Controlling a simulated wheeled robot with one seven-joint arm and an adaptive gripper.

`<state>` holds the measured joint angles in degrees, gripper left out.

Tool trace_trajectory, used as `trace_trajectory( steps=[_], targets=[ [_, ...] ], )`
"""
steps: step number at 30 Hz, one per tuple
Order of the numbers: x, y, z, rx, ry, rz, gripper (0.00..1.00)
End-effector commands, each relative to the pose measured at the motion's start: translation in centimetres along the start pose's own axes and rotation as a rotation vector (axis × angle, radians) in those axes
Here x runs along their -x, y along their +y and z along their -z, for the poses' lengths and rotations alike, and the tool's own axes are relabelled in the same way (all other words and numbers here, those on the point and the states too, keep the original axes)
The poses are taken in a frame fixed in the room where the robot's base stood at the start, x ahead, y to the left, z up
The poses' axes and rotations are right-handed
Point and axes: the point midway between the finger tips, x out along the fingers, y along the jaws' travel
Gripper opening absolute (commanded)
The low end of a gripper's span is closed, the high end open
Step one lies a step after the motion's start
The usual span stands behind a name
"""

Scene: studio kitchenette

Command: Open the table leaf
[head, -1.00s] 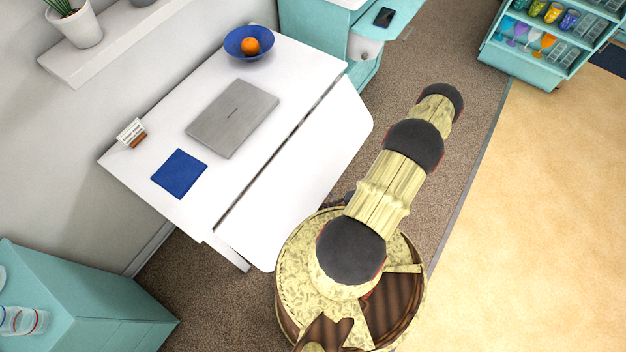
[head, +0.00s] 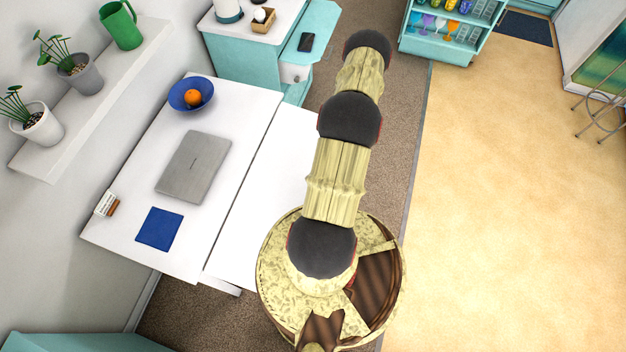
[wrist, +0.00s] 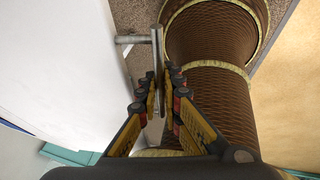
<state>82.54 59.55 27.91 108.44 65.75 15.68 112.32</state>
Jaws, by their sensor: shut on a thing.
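The white table leaf (head: 268,180) lies along the right side of the fixed table top (head: 225,115), with a thin dark seam between them. It looks roughly level with the top, but I cannot tell its exact tilt. My arm hides its right part. In the wrist view the leaf (wrist: 60,60) fills the left side, and a metal bar handle (wrist: 156,45) stands out from its edge on a short post. My gripper (wrist: 161,88) is shut on this handle, one finger on each side. In the head view the gripper and handle are hidden.
On the fixed top are a grey laptop (head: 195,165), a blue napkin (head: 159,229), a small card holder (head: 106,205) and a blue bowl (head: 184,103) with an orange (head: 193,98). A teal cabinet (head: 245,65) stands behind. Open floor (head: 500,200) lies to the right.

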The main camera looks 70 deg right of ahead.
Motion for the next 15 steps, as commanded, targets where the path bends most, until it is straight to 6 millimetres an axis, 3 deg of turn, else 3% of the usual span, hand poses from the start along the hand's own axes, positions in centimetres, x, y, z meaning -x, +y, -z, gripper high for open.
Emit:
trace_trajectory(
  steps=[1, 6, 15],
  targets=[
    [1.3, 0.1, 0.5, -0.003, -0.002, 0.002, 0.0],
    [3.2, 0.5, 1.2, -0.002, -0.002, 0.001, 0.0],
    [4.6, 1.0, 1.8, -0.002, -0.002, 0.0, 0.0]
  ],
)
